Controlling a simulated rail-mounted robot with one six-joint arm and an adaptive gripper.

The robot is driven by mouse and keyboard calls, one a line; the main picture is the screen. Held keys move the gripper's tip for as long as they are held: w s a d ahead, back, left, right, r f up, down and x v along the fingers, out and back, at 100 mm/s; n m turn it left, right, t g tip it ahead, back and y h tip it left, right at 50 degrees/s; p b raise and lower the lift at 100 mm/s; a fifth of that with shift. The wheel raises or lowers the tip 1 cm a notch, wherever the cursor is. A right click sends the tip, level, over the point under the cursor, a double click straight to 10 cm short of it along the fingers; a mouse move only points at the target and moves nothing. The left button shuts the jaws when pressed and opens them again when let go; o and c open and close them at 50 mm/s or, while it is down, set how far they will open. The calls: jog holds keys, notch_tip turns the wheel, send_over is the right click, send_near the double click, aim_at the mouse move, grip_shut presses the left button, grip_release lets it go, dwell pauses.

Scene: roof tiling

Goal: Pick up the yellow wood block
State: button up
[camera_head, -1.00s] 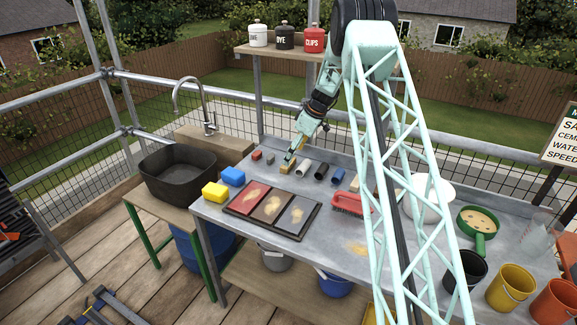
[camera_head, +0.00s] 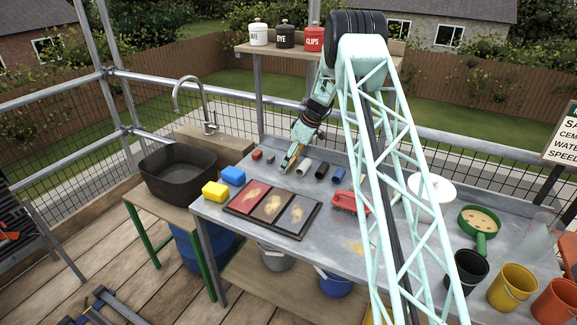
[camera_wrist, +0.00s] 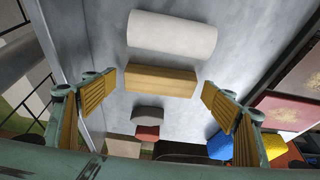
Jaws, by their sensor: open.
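The yellow wood block (camera_wrist: 160,80) lies on the grey metal bench top, between a white cylinder and a grey piece in the wrist view. My gripper (camera_wrist: 159,85) is open, with one finger to each side of the block in that view and a gap at both ends. The block is not held. In the head view, my gripper (camera_head: 288,166) points down over the row of small pieces. It hides most or all of the block there. I cannot tell how far the fingertips are above the bench.
The white cylinder (camera_head: 303,165) and the grey piece (camera_head: 270,160) lie close by. A small red block (camera_head: 257,155), black cylinder (camera_head: 321,170) and blue cylinder (camera_head: 338,174) share the row. A colour-panelled tray (camera_head: 237,212), blue sponge (camera_head: 233,176) and yellow sponge (camera_head: 215,194) lie nearer the front.

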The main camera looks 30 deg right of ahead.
dwell(0.6)
jog(key=c, duration=0.9)
jog(key=shift+r, duration=0.1)
jog(key=shift+r+p, duration=0.3)
jog(key=shift+r, duration=1.25)
jog(key=shift+s+r, duration=0.1)
jog(key=shift+r, duration=0.05)
jog(key=s, duration=0.5)
jog(key=s+r, duration=0.1)
jog(key=s, duration=0.9)
jog(key=shift+s+r, duration=0.2)
jog(key=shift+s, duration=0.2)
